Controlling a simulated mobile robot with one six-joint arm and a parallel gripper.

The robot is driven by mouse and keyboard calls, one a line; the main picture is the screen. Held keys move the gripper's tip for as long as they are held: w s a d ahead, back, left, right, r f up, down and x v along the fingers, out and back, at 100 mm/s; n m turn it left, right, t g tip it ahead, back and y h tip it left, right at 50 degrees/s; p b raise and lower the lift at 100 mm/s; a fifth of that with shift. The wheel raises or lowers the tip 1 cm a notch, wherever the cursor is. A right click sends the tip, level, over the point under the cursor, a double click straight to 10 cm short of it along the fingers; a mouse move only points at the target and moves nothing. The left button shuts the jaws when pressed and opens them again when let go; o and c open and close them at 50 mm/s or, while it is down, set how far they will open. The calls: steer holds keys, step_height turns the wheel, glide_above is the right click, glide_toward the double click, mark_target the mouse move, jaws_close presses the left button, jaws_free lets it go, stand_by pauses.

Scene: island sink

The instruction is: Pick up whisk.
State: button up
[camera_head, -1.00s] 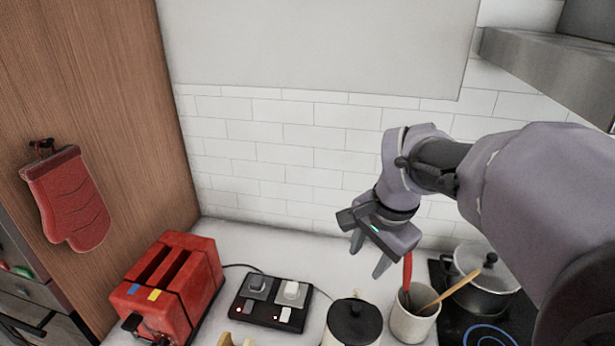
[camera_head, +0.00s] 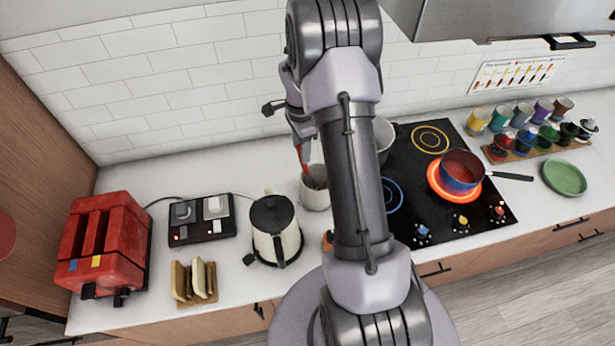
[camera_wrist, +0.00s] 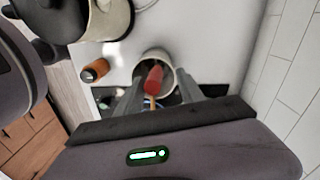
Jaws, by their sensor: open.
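A white utensil holder (camera_head: 315,196) stands on the counter between the kettle and the stove. A red-handled utensil (camera_head: 303,157) sticks up out of it. Its lower end is hidden inside, so I cannot tell whether it is the whisk. My gripper (camera_wrist: 159,80) is open just above the holder. In the wrist view the red handle (camera_wrist: 154,77) shows between the two fingers, with the holder's rim (camera_wrist: 143,60) around it. I cannot tell if a finger touches the handle. In the head view my arm hides much of the gripper.
A kettle (camera_head: 274,228) stands just left of the holder. A black control panel (camera_head: 195,220), bread slices (camera_head: 195,281) and a red toaster (camera_head: 104,245) are farther left. A tiled wall (camera_head: 190,80) is behind.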

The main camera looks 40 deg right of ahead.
glide_above(306, 173)
steer(key=w, duration=0.1)
steer(key=f, duration=0.4)
steer(key=shift+a+f+p, duration=0.2)
steer(key=shift+f+p, duration=0.1)
steer(key=shift+p, duration=0.05)
steer(key=shift+w+f, duration=0.15)
steer(key=shift+f, duration=0.25)
jaws_close()
steer(key=shift+r, duration=0.1)
